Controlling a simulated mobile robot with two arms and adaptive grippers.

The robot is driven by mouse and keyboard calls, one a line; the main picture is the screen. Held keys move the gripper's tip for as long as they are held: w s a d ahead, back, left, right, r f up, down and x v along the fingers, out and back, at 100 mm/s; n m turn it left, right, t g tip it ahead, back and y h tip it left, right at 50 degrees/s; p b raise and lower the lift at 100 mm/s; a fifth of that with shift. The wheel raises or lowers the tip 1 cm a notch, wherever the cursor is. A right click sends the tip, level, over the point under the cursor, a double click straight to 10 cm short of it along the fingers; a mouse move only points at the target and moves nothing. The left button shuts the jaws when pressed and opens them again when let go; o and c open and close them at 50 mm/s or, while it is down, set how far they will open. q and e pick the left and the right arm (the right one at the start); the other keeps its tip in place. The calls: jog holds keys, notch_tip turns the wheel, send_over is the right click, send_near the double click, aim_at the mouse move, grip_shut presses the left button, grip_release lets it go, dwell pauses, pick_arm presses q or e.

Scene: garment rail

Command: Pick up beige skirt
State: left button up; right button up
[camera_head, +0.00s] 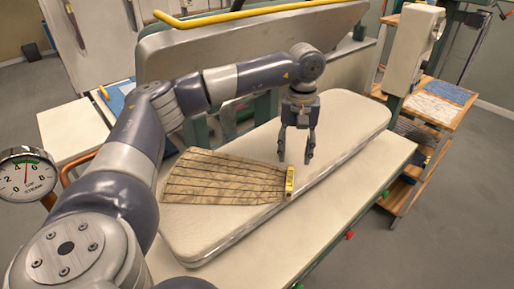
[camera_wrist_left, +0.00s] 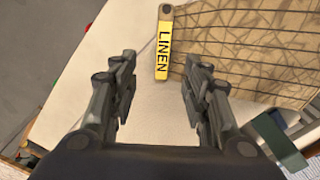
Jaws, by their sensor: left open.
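The beige skirt (camera_head: 225,178) with dark stripes lies flat and fanned out on the padded pressing board (camera_head: 345,125). Its narrow end carries a yellow tag (camera_head: 289,180) near the board's front edge. My left gripper (camera_head: 296,160) points down above the board, just beyond the tag, open and empty. In the left wrist view, the yellow tag (camera_wrist_left: 163,50) reads LINEN and lies ahead between the open fingers (camera_wrist_left: 160,95). My right gripper is not in view.
A raised press lid (camera_head: 250,40) with a yellow bar stands behind the board. A pressure gauge (camera_head: 27,174) is at the left. A wooden shelf stand (camera_head: 440,105) is at the right. The board's right part is clear.

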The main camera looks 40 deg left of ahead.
aim_at(290, 180)
pick_arm(q)
notch_tip(290, 180, down, 4)
jog(key=shift+s+r+p, duration=0.1)
jog(key=shift+p, duration=0.4)
jog(key=shift+f, duration=0.6)
jog(key=shift+f+p, duration=0.35)
jog(key=shift+p, duration=0.15)
jog(key=f+p, duration=0.1)
jog(key=f, duration=0.2)
jog(key=shift+s+a+f+p, duration=0.15)
jog(key=shift+s+f+p, duration=0.05)
jog(key=shift+p, duration=0.15)
jog(key=shift+f, duration=0.5)
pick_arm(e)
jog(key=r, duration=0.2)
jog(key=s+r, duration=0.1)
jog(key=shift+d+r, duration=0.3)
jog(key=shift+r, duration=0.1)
pick_arm(q)
jog(key=shift+f, duration=0.15)
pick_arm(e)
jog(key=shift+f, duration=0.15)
pick_arm(q)
grip_shut()
